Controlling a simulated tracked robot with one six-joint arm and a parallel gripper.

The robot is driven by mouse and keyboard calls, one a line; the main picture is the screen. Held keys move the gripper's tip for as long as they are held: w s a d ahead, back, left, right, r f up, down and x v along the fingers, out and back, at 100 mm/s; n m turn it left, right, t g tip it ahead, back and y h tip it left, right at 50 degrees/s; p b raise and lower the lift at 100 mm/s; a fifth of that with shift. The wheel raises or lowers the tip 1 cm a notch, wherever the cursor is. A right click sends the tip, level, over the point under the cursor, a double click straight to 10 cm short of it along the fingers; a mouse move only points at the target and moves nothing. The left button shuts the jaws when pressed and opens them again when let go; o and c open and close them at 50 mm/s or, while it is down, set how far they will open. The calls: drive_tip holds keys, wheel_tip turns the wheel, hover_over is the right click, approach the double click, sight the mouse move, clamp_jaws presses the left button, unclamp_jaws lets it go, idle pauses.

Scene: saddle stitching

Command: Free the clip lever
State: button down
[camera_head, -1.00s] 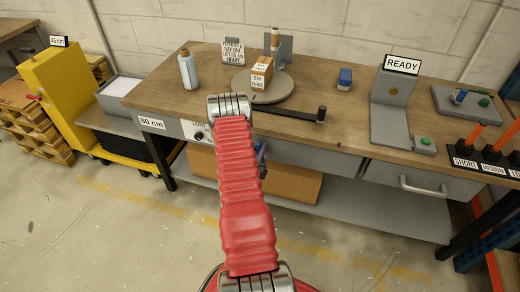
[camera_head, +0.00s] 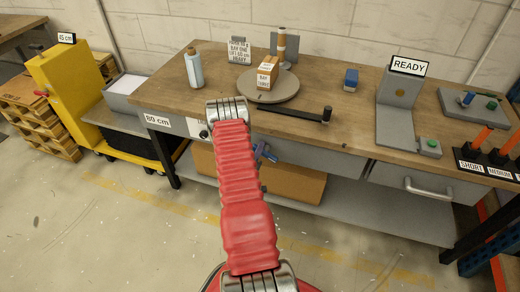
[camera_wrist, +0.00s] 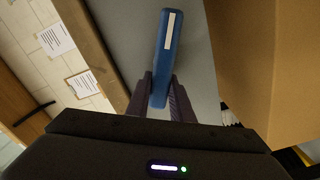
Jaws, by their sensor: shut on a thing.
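My gripper (camera_wrist: 161,78) is shut on a slim blue piece with a white stripe (camera_wrist: 168,45) in the wrist view, one dark finger on each side of it. Whether this blue piece is the clip lever, I cannot tell. In the head view, my gripper (camera_head: 263,153) is partly visible just below the table's front edge, beyond my red arm, which hides part of that area. A black bar with an upright knob (camera_head: 290,115) lies along the front of the tabletop, above and to the right of my gripper.
A grey round turntable (camera_head: 285,94) carries a small labelled carton (camera_head: 266,76). A blue bottle (camera_head: 194,70) stands at left. A grey stand marked READY (camera_head: 395,120) is at right. A cardboard box (camera_head: 300,185) sits on the lower shelf. A yellow cart (camera_head: 70,95) stands left.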

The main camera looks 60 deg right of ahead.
drive_tip(key=n, duration=0.2)
drive_tip(key=f+n, duration=0.1)
drive_tip(key=shift+w+a+f+n, duration=0.1)
drive_tip(key=shift+w+a+n, duration=0.05)
drive_tip(key=shift+w+n, duration=0.25)
drive_tip(key=shift+f+n, duration=0.3)
drive_tip(key=shift+n, duration=0.7)
drive_tip(key=shift+f, duration=0.1)
drive_tip(key=c, duration=1.6)
unclamp_jaws()
drive_tip(key=shift+s, duration=0.1)
drive_tip(key=shift+o, duration=0.2)
drive_tip(key=s+a, duration=0.2)
drive_tip(key=a, duration=1.1)
drive_tip(key=shift+a, duration=0.25)
drive_tip(key=shift+s, duration=0.1)
